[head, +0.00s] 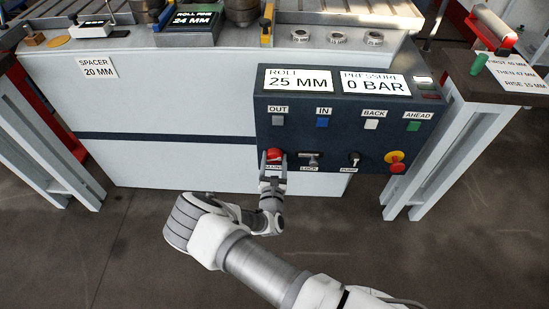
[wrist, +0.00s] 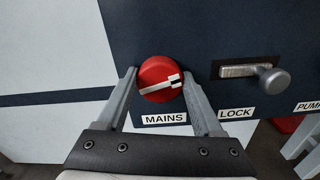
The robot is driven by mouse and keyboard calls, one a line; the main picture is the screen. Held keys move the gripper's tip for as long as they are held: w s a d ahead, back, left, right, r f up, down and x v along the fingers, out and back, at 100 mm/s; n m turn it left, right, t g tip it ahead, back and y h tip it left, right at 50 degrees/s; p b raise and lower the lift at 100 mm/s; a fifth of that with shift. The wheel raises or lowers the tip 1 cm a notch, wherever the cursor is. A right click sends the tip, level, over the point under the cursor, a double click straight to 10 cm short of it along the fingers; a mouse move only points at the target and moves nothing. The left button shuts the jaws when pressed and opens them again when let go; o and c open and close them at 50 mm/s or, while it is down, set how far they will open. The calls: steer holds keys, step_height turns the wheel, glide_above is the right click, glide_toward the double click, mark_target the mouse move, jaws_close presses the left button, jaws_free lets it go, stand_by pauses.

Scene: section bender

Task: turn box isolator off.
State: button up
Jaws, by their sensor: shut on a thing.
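The box isolator is a red round knob with a white pointer bar, above a MAINS label, at the lower left of the dark control box. It shows in the head view (head: 274,154) and large in the wrist view (wrist: 158,72). Its pointer lies nearly level, its dark-marked end to the right and slightly up. My gripper (head: 273,160) has one finger on each side of the knob and is shut on it; the wrist view shows both fingers too (wrist: 160,80). The MAINS label (wrist: 164,118) shows between the fingers, partly hidden in the head view.
Right of the knob are the LOCK lever (head: 309,157), PUMP knob (head: 353,158) and a red-and-yellow stop button (head: 396,163). Above them are the OUT, IN, BACK and AHEAD buttons and displays (head: 298,80) reading 25 MM and 0 BAR. The floor in front is clear.

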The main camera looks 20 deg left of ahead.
steer(key=n+p, duration=0.1)
steer(key=n, duration=0.2)
steer(key=shift+n, duration=0.4)
steer(key=n, duration=0.3)
steer(key=shift+s+a+n+p, duration=0.1)
steer(key=shift+a+n+p, duration=0.05)
steer(key=shift+n+p, duration=0.15)
steer(key=n, duration=0.4)
steer(key=shift+f, duration=0.1)
steer(key=shift+a+n, duration=0.1)
steer(key=shift+n, duration=1.6)
steer(key=shift+f, duration=0.1)
steer(key=o, duration=1.4)
steer(key=shift+c, duration=0.2)
steer(key=p+v, duration=0.3)
steer(key=v, duration=1.4)
steer(key=shift+s, duration=0.2)
